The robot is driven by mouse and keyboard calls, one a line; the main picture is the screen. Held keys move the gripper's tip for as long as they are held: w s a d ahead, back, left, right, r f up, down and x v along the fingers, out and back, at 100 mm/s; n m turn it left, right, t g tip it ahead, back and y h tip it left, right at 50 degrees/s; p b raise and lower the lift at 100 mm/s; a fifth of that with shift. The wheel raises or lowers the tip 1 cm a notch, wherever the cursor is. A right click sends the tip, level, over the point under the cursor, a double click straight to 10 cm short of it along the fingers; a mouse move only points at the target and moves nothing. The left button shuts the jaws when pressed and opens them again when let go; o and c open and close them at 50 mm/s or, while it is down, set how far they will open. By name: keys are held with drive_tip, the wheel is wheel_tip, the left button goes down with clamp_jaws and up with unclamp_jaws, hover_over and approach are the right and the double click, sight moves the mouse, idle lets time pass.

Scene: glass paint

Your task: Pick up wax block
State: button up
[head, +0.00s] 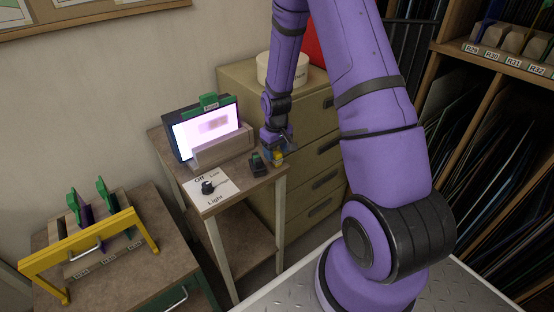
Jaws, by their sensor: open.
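A small yellow block (278,158), which looks like the wax block, is at the right end of the small table, directly below my gripper. My gripper (279,150) points down over it with its jaws open. The fingers partly hide the block, and at this size I cannot tell whether they touch it or stand around it.
A dark holder with a green part (256,165) stands just left of my gripper. A lit panel (208,128) behind a pale wooden block, and a white card with a black knob (210,190), are on the same small table. A drawer cabinet (318,135) stands behind. A yellow-framed rack (85,245) is at left.

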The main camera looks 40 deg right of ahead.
sight(277, 152)
drive_tip(key=shift+d+f, duration=0.15)
drive_tip(key=shift+f, duration=1.8)
drive_tip(key=c, duration=1.1)
